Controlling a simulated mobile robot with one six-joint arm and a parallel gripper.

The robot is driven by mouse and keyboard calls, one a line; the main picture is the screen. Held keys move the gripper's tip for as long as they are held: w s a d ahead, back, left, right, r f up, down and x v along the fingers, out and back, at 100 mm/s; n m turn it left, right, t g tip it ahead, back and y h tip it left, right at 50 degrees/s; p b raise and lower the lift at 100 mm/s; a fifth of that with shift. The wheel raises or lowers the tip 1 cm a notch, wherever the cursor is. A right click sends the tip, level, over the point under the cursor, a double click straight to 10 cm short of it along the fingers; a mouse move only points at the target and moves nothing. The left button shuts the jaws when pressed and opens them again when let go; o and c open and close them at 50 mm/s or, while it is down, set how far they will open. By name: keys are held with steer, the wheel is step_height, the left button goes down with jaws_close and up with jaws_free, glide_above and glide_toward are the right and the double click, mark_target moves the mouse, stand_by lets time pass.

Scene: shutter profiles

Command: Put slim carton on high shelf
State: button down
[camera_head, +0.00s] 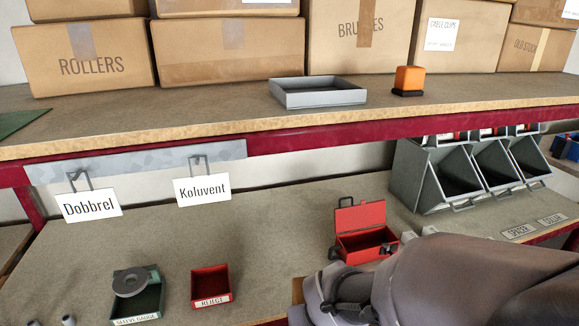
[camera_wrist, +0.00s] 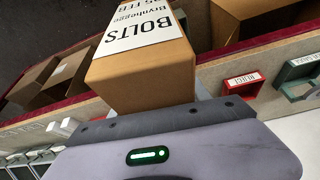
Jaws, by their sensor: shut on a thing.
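A brown carton (camera_wrist: 145,72) with a white label reading BOLTS is held at my gripper (camera_wrist: 150,122) in the wrist view. In the head view only a small brown edge of the carton (camera_head: 297,291) shows beside my arm, at the lower middle. My gripper is shut on it; its fingertips are mostly hidden. The high shelf (camera_head: 200,118) spans the upper part of the head view, above and behind the arm. The carton is below that shelf's level in the head view.
Cartons stand along the back of the high shelf, including ROLLERS (camera_head: 85,60). A grey tray (camera_head: 318,98) and an orange item (camera_head: 408,80) sit near its front. Hanging signs, a red box (camera_head: 361,232) and grey bins (camera_head: 440,180) are below.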

steer(key=w+d+m, duration=0.2)
steer(key=w+d, duration=0.5)
steer(key=d, duration=0.1)
steer(key=s+d+f, duration=0.1)
steer(key=s+f, duration=0.3)
steer(key=f, duration=0.2)
steer(key=shift+h, duration=0.3)
